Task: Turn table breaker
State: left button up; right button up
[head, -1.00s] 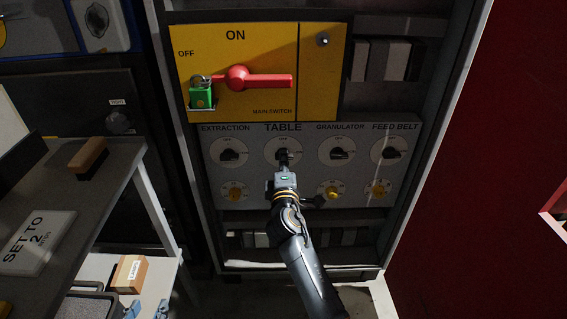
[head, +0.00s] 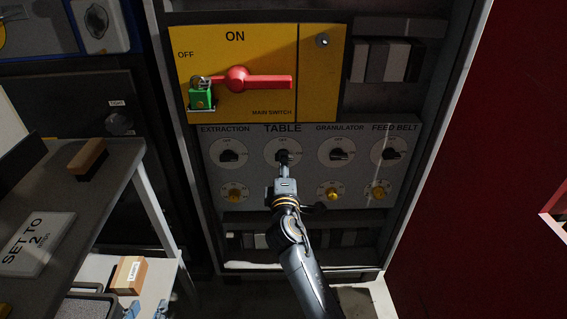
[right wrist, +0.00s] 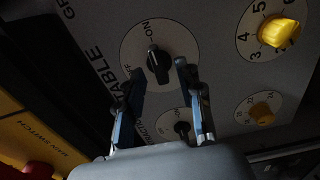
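The table breaker (head: 283,156) is a black rotary knob on a white round dial below the word TABLE. It also shows in the right wrist view (right wrist: 158,66), where the white mark on its upper end points toward ON. My right gripper (right wrist: 160,72) is open, with one finger on each side of the knob. A gap shows between the knob and the fingers. In the head view my right gripper (head: 284,164) covers the lower part of the dial. My left gripper is in neither current view.
Similar black knobs for extraction (head: 229,155), granulator (head: 340,154) and feed belt (head: 390,153) flank the dial. Yellow knobs (head: 333,194) sit below. The red main switch (head: 262,82) is above, with a green padlock (head: 201,97). A grey shelf (head: 110,195) stands at left.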

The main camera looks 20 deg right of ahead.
jog(key=v, duration=0.5)
jog(key=shift+s+a, duration=0.1)
jog(key=shift+s, duration=0.3)
